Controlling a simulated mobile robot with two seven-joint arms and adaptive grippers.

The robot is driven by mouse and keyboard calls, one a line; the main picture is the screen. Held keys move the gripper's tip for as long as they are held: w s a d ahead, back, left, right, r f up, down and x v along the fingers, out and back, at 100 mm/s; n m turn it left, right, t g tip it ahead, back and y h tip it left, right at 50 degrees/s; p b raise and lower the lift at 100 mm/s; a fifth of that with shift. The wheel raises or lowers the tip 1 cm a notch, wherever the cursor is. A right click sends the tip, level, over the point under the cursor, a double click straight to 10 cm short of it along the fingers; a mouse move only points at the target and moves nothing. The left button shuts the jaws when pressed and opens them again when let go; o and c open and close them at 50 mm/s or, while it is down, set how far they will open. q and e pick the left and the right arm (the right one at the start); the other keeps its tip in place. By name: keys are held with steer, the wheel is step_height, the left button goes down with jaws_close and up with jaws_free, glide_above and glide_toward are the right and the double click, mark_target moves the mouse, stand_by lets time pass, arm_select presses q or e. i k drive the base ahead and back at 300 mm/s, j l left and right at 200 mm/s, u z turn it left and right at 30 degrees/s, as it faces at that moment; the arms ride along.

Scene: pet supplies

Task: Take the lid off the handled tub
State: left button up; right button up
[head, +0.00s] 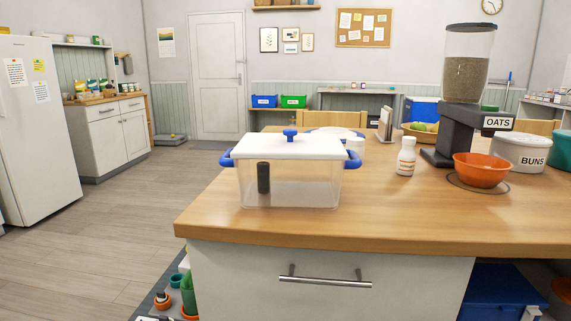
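A clear plastic tub (308,192) with blue side handles stands upright near the front left of the wooden counter. A white lid (265,147) with a blue knob (290,134) sits flat on top of it. A dark upright shape (263,177) shows at the tub's front wall; I cannot tell whether it is inside or on the wall. Neither of my grippers is in view.
The wooden counter (380,227) is clear in front of the tub. A white bottle (405,157), an orange bowl (481,170), an oats dispenser (466,75) and a buns container (520,152) stand to the right. A plate and a small white container are behind the tub.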

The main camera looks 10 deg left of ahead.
mark_target(290, 145)
steer(key=k+j+z, duration=0.25)
steer(key=k+j, duration=0.15)
steer(key=k+j+z, duration=0.3)
steer(key=k+j, duration=0.1)
steer(key=j, duration=0.05)
